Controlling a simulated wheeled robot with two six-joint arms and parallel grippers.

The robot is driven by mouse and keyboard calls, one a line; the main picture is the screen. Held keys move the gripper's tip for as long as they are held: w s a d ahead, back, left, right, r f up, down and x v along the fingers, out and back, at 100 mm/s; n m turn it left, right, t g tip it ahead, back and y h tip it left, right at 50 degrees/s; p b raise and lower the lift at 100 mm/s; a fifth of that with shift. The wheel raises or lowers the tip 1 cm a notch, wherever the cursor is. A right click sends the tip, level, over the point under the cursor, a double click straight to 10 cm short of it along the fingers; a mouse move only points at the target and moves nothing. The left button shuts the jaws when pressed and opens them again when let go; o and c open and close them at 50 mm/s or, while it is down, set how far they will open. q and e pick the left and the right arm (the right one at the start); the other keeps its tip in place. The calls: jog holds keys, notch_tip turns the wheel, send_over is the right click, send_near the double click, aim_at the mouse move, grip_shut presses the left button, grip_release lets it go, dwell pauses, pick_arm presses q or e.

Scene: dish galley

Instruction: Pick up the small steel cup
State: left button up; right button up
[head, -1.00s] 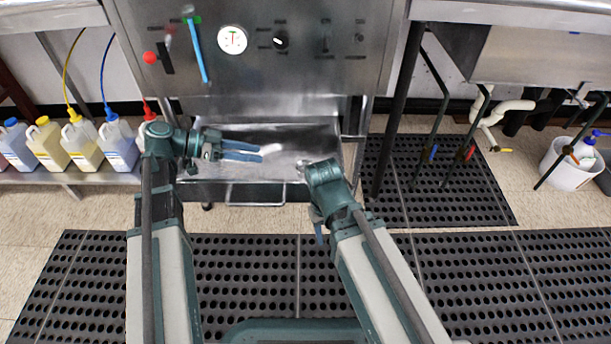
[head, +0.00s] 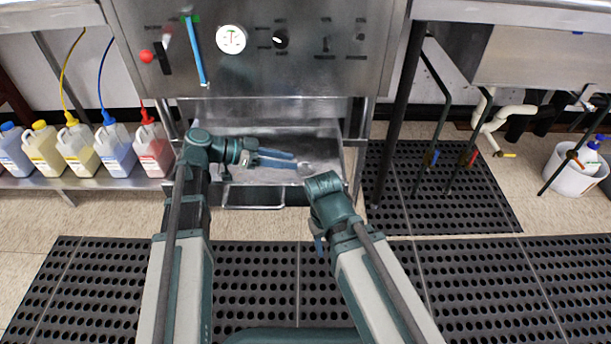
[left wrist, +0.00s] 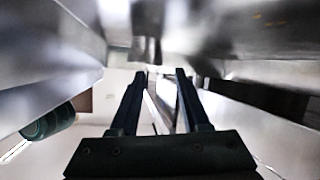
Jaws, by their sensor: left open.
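My left gripper (head: 295,160) is open, its two blue fingers pointing right over the steel tray below the machine's panel. In the left wrist view its dark fingers (left wrist: 162,76) stand apart with a gap between them. I cannot clearly make out the small steel cup. A small bright shape (head: 306,166) just past the left fingertips may be it, but it blends into the shiny steel. My right arm's wrist (head: 326,192) is in front of the tray's right side, and I cannot make out its jaws.
The steel tray (head: 240,198) lies low under the control panel (head: 280,75). Several jugs (head: 112,145) stand on a low shelf at the left. A white bucket (head: 570,178) stands at the far right. Black perforated mats (head: 490,270) cover the floor.

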aim_at(307, 164)
pick_arm(q)
jog(key=b+x, duration=0.1)
jog(key=x, duration=0.3)
jog(key=shift+d+f, duration=0.1)
grip_shut()
